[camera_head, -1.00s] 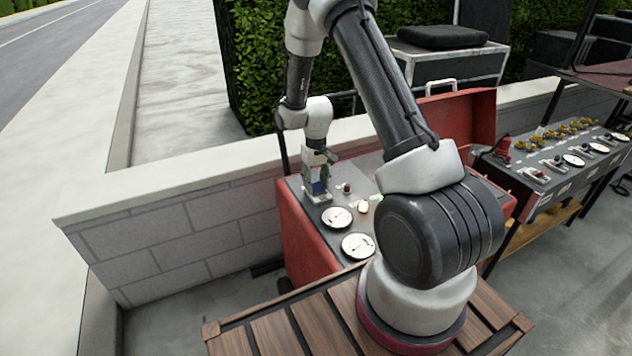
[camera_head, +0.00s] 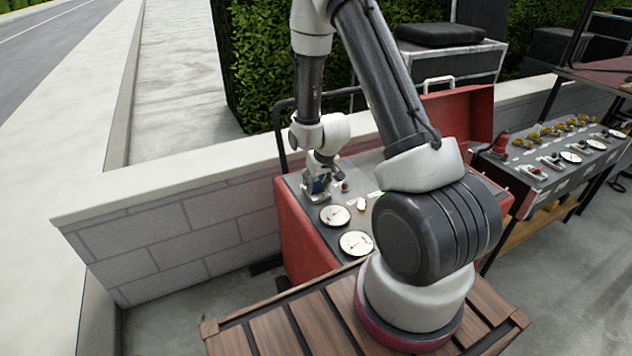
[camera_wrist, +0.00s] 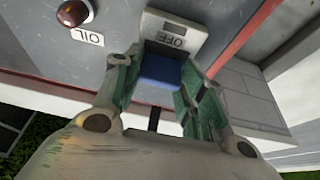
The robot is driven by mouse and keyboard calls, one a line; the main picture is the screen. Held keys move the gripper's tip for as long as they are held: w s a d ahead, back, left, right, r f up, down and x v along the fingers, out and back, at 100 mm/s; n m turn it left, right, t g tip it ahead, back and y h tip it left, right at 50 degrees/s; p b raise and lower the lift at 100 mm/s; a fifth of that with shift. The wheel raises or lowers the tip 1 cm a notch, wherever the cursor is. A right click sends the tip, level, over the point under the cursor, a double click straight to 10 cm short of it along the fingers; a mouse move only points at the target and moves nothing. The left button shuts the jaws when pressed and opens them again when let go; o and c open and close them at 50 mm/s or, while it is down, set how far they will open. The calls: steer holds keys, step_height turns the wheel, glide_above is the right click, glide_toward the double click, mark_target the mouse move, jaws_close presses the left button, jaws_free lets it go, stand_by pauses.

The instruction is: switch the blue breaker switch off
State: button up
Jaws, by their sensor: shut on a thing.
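The blue breaker switch (camera_wrist: 160,72) sits on a pale plate (camera_wrist: 190,28) marked OFF, fixed to the grey panel of the red box. The OFF label (camera_wrist: 172,42) reads upside down in the wrist view. My gripper (camera_wrist: 161,65) has its green fingers on either side of the blue switch and is shut on it. In the head view my gripper (camera_head: 318,184) is low over the panel's far left corner, and a little blue (camera_head: 316,187) shows between the fingers. The lower part of the switch is partly hidden by the gripper.
A brown-red knob (camera_wrist: 75,13) with an OIL label (camera_wrist: 88,38) is beside the switch. Two round gauges (camera_head: 334,215) lie nearer on the panel. The raised red lid (camera_head: 460,125) and the low block wall (camera_head: 180,225) border the box.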

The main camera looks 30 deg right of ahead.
steer(key=o, duration=1)
steer(key=shift+s, duration=0.1)
steer(key=v, duration=1.2)
steer(key=shift+f, duration=0.1)
